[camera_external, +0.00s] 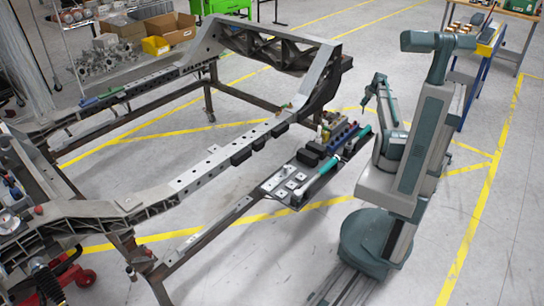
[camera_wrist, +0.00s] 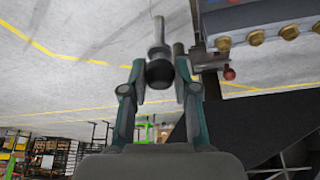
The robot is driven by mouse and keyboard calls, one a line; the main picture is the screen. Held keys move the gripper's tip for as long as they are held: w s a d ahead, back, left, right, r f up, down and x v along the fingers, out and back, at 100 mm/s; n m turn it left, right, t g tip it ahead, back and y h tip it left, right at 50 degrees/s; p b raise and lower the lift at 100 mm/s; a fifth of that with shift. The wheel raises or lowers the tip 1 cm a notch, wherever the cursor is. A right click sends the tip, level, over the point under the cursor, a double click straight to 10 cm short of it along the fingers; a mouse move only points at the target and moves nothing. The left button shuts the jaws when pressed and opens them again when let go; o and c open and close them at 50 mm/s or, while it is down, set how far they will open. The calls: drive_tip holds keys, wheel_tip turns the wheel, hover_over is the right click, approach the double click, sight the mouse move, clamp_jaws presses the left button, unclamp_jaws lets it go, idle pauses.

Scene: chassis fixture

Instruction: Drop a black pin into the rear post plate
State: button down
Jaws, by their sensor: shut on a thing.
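My gripper (camera_wrist: 162,80) is shut on a pin (camera_wrist: 159,71) with a black head and a grey shaft. The shaft points away from my gripper, and nothing touches its tip in the wrist view. In the external view, my gripper (camera_external: 368,99) is small and raised above the right end of the tool shelf; the pin cannot be made out there. The chassis frame (camera_external: 200,172) has several holes and plates along its rails. I cannot tell which of these is the rear post plate.
A tool shelf (camera_external: 270,187) beside the chassis holds light plates, black blocks and teal-handled tools. In the wrist view, a grey block with brass fittings (camera_wrist: 257,37) and a red knob (camera_wrist: 229,73) are close on the right. Open floor (camera_external: 215,165) lies inside the frame.

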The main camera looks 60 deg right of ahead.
drive_tip(key=shift+r+p, duration=0.95)
drive_tip(key=shift+r, duration=0.6)
drive_tip(key=shift+w, duration=0.1)
